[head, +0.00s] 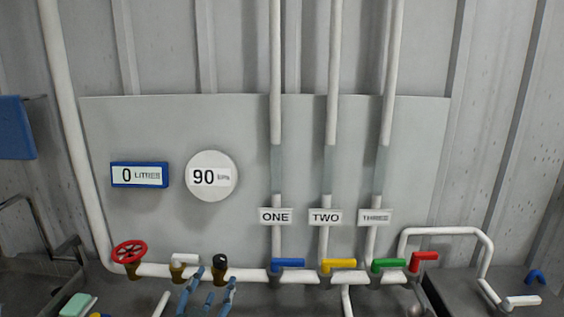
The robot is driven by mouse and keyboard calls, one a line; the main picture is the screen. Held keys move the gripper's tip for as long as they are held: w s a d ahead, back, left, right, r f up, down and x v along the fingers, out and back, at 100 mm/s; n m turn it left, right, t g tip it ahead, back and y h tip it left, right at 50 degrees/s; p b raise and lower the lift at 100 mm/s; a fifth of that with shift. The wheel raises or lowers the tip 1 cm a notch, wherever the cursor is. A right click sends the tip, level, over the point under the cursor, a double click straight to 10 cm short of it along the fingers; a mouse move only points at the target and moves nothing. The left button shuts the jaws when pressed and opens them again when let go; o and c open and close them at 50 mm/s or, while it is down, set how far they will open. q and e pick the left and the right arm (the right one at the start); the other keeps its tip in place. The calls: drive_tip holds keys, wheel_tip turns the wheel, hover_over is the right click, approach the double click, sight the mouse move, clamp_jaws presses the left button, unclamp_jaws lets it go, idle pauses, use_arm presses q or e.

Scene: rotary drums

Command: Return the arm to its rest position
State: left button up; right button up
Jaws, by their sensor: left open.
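My left gripper (211,285) shows at the bottom, left of centre, with its blue-grey fingers spread open. I see nothing between the fingers. Its fingertips overlap the pipe in the picture, between a white-handled valve (184,259) and a black-topped valve (220,263). I cannot tell whether they touch the pipe or valves. The lower part of the gripper and its arm are cut off by the bottom edge. My right gripper is not in view.
A white pipe (250,275) carries a red wheel (128,252) and blue (288,263), yellow (339,265), green (388,264) and red (425,257) handles. A grey panel (130,225) behind bears a "0 LITRES" display (139,175) and round "90" dial (211,176).

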use_arm(q)
drive_tip(key=s+a+f+n+g+y, duration=0.1)
drive_tip(key=s+a+f+n+g, duration=0.3)
drive_tip(key=s+f, duration=0.55)
drive_tip(key=s+f+n+g, duration=0.2)
drive_tip(key=s+f+g, duration=0.4)
drive_tip(key=s, duration=0.6)
drive_tip(key=s+f+n+g, duration=0.2)
drive_tip(key=s+f+g, duration=0.2)
drive_tip(key=s+f, duration=0.55)
drive_tip(key=s+f+b, duration=0.3)
drive_tip(key=f+b, duration=0.2)
drive_tip(key=f, duration=2.2)
drive_tip(key=s+a+f+g+b, duration=0.1)
drive_tip(key=s+f+b, duration=0.1)
drive_tip(key=s+f, duration=0.7)
drive_tip(key=s+a+f+g+b, duration=0.1)
drive_tip(key=s+a+f+b, duration=0.1)
drive_tip(key=s+f, duration=0.7)
wheel_tip(320, 180, down, 5)
drive_tip(key=shift+s+a+f+b, duration=0.1)
drive_tip(key=shift+s+a+b, duration=0.15)
drive_tip(key=shift+b, duration=0.25)
